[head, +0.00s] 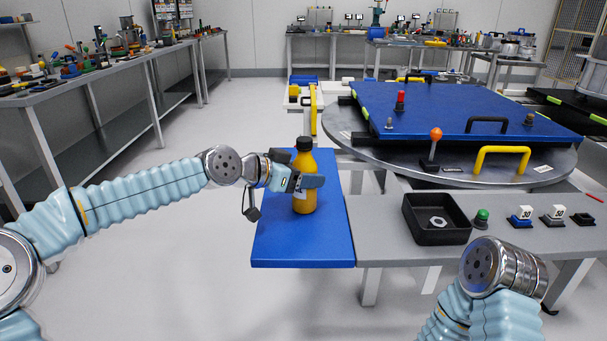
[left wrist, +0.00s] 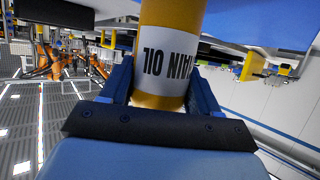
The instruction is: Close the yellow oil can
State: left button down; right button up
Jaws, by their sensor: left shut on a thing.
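The yellow oil can (head: 304,196) is a bottle-shaped container with a black cap (head: 304,144) on its neck. It is upright over the blue board (head: 300,243); I cannot tell whether its base touches the board. My left gripper (head: 303,181) is shut around its body from the left, below the shoulder. In the left wrist view, the oil can (left wrist: 170,30) stands between the two blue fingers, with a white label reading "OIL" and part of another word; its cap is out of that view. My right arm shows at the lower right, its gripper out of view.
A grey bench (head: 384,230) to the right holds a black tray (head: 437,219) with a nut, a green button (head: 481,218) and small blocks. Behind is a round turntable with a blue plate (head: 450,108) and yellow handles. Floor left of the board is clear.

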pick_arm(q)
jog(key=shift+f, duration=0.15)
jog(key=shift+c, duration=1.2)
grip_release()
jog(key=shift+r, duration=0.3)
jog(key=b+v, duration=0.2)
jog(key=v, duration=1)
jog(key=shift+b, duration=0.3)
jog(key=shift+f, duration=0.1)
